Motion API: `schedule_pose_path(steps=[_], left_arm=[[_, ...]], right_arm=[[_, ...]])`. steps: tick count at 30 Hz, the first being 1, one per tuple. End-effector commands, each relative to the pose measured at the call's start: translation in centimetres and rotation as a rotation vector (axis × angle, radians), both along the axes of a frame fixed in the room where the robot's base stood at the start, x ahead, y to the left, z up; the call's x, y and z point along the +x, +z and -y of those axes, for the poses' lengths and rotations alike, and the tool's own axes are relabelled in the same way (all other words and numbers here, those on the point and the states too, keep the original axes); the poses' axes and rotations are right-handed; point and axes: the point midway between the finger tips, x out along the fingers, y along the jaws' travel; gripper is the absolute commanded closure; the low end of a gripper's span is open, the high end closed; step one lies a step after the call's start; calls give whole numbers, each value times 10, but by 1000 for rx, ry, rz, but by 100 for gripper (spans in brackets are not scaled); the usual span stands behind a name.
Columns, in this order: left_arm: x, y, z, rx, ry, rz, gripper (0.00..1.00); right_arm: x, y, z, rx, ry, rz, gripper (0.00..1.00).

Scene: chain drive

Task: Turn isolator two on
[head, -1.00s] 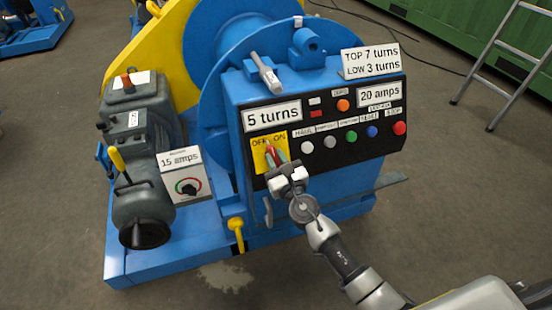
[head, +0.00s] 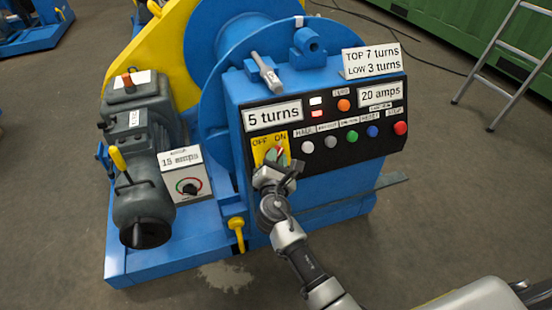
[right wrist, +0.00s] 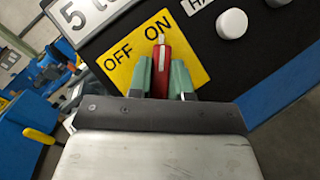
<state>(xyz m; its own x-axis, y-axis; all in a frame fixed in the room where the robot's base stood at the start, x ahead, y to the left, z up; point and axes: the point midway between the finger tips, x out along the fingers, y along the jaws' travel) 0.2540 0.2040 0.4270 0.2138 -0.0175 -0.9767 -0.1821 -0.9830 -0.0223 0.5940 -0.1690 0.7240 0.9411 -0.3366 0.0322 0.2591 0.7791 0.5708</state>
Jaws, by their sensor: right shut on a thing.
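The isolator is a red handle (right wrist: 160,68) on a yellow plate (right wrist: 122,68) marked OFF and ON; no number shows on it. In the right wrist view the handle's pale tip points up at the ON word. The yellow plate (head: 258,158) also shows at the left of the black panel in the head view. My right gripper (head: 276,157) is shut on the handle, with a green fingertip on each side of it. The lower part of the handle is hidden by the gripper. My left gripper is not in view.
The black panel (head: 378,142) carries a row of coloured buttons right of the isolator. A grey motor (head: 140,150) stands left of the blue machine. A ladder (head: 500,55) stands at the right.

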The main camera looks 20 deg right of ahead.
Motion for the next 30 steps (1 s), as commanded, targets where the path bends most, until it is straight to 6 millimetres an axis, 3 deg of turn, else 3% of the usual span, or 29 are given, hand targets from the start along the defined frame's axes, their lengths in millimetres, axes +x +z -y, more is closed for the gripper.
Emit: schedule_pose_path(steps=[23, 24, 29, 30], left_arm=[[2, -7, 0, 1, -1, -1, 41], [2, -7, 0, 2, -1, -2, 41], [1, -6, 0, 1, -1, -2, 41], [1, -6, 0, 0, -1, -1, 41]], right_arm=[[0, -2, 0, 100, -50, -7, 100], [0, -2, 0, 100, -50, -7, 79], [0, -1, 0, 99, -49, -6, 55], [0, -1, 0, 98, -50, -5, 55]])
